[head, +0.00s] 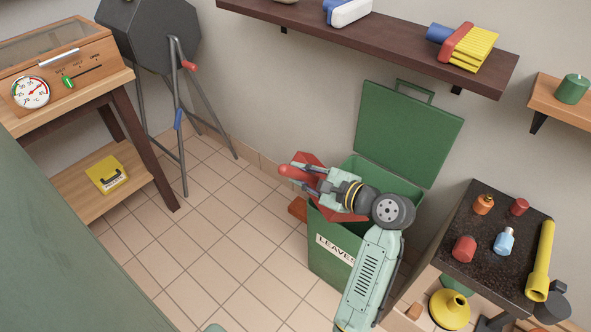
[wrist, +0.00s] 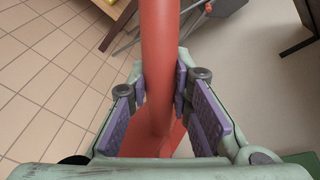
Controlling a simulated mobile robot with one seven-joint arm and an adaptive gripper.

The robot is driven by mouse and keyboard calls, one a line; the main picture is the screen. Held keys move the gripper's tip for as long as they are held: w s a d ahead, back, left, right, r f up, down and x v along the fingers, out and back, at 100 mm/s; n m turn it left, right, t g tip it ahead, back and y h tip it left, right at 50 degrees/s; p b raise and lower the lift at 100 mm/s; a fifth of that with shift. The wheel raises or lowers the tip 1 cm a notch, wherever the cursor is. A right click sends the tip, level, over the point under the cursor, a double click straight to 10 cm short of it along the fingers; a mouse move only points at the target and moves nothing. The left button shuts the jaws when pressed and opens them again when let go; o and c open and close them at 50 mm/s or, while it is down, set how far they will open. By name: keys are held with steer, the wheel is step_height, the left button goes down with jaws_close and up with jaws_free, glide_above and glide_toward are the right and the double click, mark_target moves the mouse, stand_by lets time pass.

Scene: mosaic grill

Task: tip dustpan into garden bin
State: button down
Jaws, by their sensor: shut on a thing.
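The red dustpan (head: 306,159) is held at the bin's left rim, its handle end poking out to the left. Much of its pan is hidden behind my gripper, and I cannot see whether anything lies in it. My gripper (head: 313,179) is shut on the handle. In the wrist view the red handle (wrist: 158,50) runs between the purple pads of my gripper (wrist: 160,92). The green garden bin (head: 325,265), labelled "LEAVES", stands on the floor with its lid (head: 410,130) open against the wall. My arm covers part of its mouth, and its contents are hidden.
A dark-topped stand (head: 500,215) with bottles and a yellow tube (head: 541,255) is right of the bin. A shelf (head: 400,45) hangs above. A grey drum on legs (head: 150,35) stands back left; the tiled floor between is clear.

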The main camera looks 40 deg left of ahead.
steer(key=w+d+r+m+y+p, duration=0.1)
steer(key=w+d+r+m+p, duration=0.1)
steer(key=w+r+p, duration=0.1)
steer(key=w+d+r+m+g+y+p, duration=0.1)
steer(key=w+d+r+m+p, duration=0.1)
steer(key=w+p, duration=0.3)
steer(key=shift+w+d+r+m+y, duration=0.3)
steer(key=shift+w+d+r, duration=0.25)
steer(key=shift+w, duration=0.9)
steer(key=shift+a+r, duration=0.1)
steer(key=shift+r, duration=2.5)
